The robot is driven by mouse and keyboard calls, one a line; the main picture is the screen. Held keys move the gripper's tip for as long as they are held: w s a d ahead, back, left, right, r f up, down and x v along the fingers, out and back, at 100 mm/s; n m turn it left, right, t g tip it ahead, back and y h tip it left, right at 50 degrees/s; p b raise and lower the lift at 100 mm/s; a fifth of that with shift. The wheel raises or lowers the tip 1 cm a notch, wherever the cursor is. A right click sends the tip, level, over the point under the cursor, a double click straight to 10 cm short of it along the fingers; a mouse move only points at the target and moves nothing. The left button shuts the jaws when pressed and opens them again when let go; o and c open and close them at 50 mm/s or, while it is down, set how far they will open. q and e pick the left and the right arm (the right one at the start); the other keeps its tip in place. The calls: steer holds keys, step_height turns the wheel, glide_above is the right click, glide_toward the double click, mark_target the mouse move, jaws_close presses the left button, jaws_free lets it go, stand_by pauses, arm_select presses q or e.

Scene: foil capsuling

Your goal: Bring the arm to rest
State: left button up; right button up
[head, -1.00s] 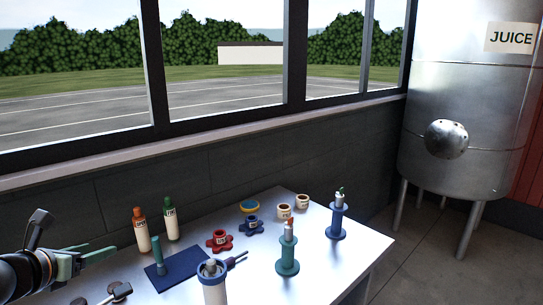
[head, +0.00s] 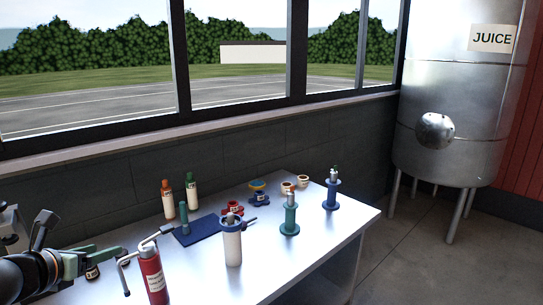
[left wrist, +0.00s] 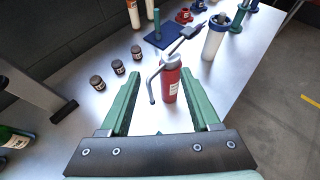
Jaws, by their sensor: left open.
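My left gripper (head: 102,252) is at the lower left of the head view, above the near left part of the table. In the left wrist view its two green fingers (left wrist: 165,105) are wide apart with nothing held between them. A red cylinder with a bent metal handle (head: 152,274) stands upright on the table, to the right of the gripper in the head view. In the left wrist view the red cylinder (left wrist: 170,82) shows beyond the gap between the fingers, and I cannot tell how far. My right gripper is not in view.
The steel table (head: 300,262) also carries a white cylinder with a blue collar (head: 232,245), a blue mat (head: 199,229), teal (head: 290,215) and blue (head: 331,194) stands, two bottles and small jars (left wrist: 97,82). A green bottle (left wrist: 16,137) is at the left wrist view's edge.

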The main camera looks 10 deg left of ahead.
arm_select(q)
steer(key=s+d+f+n+g+h+b, duration=0.1)
steer(key=s+d+f+n+h, duration=0.1)
steer(key=d+f+n, duration=0.7)
steer(key=s+d+f+n+g+h+b, duration=0.15)
steer(key=d+f+n, duration=0.35)
steer(key=f, duration=0.8)
steer(key=s+d+f+n, duration=0.5)
steer(key=s+f+n, duration=0.3)
steer(key=f+n, duration=0.1)
steer(key=s+d+f+n, duration=0.5)
steer(key=s+f+n, duration=0.2)
steer(key=f+n, duration=0.1)
steer(key=shift+s+d+f+n+g+b, duration=0.35)
steer(key=shift+d+f+n+g+b, duration=0.1)
steer(key=shift+n, duration=0.15)
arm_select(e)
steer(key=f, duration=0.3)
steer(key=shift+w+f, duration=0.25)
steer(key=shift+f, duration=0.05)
arm_select(q)
steer(key=shift+y, duration=0.25)
